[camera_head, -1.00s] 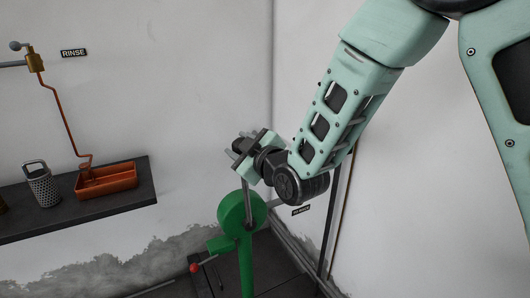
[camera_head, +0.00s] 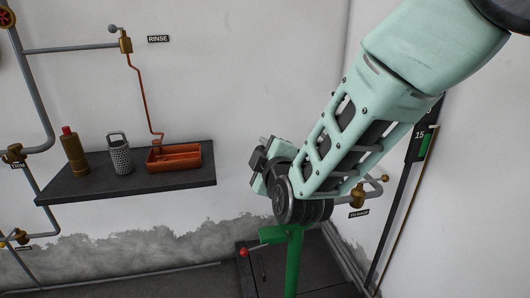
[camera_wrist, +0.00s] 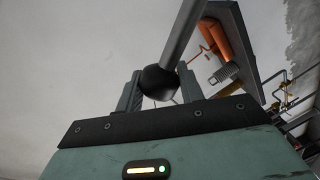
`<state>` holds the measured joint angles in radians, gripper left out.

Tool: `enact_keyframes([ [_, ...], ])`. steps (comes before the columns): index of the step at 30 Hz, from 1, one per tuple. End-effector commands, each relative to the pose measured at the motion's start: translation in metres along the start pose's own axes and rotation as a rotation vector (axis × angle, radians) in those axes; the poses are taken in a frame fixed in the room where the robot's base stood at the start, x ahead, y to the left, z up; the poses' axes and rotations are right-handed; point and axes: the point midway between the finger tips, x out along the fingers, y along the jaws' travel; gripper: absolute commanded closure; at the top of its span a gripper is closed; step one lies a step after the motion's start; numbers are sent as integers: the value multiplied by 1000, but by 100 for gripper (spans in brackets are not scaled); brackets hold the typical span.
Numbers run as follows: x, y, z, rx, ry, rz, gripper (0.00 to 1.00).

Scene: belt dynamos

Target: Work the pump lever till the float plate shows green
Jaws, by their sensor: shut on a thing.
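The green pump stand (camera_head: 293,262) rises from a dark base, and my arm hides its upper part. My gripper (camera_head: 260,165) is in front of the wall, above and left of the stand. In the wrist view its fingers (camera_wrist: 159,88) are closed around the black ball knob (camera_wrist: 158,83) of a grey lever rod (camera_wrist: 184,35). The knob and rod are hidden in the head view. A dark gauge (camera_head: 422,143) at the right shows "15" and a green strip. I cannot tell for certain whether that strip is the float plate.
A dark wall shelf (camera_head: 90,190) left of the arm holds a brass bottle (camera_head: 74,155), a perforated metal can (camera_head: 121,157) and an orange tray (camera_head: 174,158). A small red-knobbed lever (camera_head: 244,252) stands beside the stand. Pipes with brass valves run along the left wall.

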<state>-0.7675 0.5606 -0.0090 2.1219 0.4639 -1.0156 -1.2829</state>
Motion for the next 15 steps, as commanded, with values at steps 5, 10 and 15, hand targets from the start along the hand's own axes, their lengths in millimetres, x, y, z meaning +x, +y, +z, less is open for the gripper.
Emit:
enact_keyframes([
  [5,-1,-6,-3,-4,7,-13,100],
  [10,-1,-6,-3,-4,7,-14,42],
  [15,-1,-4,-2,-2,5,-10,42],
])
